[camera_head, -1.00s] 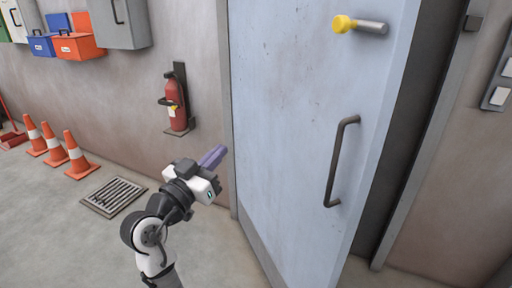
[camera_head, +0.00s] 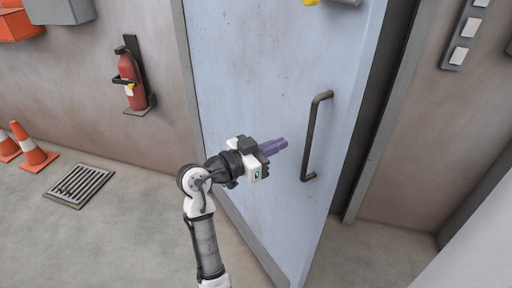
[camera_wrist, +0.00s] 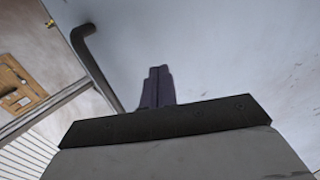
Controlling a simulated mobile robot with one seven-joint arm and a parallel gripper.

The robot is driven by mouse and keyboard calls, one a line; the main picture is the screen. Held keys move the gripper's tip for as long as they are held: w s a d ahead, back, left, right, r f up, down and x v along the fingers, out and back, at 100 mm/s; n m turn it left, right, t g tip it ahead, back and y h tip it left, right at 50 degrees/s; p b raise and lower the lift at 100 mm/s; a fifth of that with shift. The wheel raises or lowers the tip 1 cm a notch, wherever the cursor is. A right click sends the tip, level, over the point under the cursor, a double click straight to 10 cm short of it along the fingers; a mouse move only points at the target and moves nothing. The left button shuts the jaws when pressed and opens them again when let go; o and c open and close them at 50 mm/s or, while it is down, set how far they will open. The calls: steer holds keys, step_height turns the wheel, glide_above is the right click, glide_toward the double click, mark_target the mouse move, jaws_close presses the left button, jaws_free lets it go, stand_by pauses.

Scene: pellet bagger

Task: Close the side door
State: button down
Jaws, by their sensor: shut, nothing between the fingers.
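The side door (camera_head: 250,75) is a pale blue panel standing ajar, with a dark gap (camera_head: 385,110) along its right edge. A dark bar handle (camera_head: 311,135) runs up and down near that edge. My gripper (camera_head: 283,144) is shut and empty, its purple fingers in front of the door just left of the handle's lower half. In the wrist view the fingers (camera_wrist: 158,86) point toward the door face (camera_wrist: 225,50), with the handle (camera_wrist: 95,65) at the left. I cannot tell whether the fingertips touch the door.
A yellow-tipped knob (camera_head: 312,2) sticks out at the top of the door. A fire extinguisher (camera_head: 131,82) hangs on the wall at left. Traffic cones (camera_head: 33,148) and a floor grate (camera_head: 79,186) lie at far left. A switch panel (camera_head: 464,38) is on the right wall.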

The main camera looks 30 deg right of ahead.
mark_target(296, 137)
steer(key=shift+d+p, duration=0.4)
steer(key=shift+d, duration=1.25)
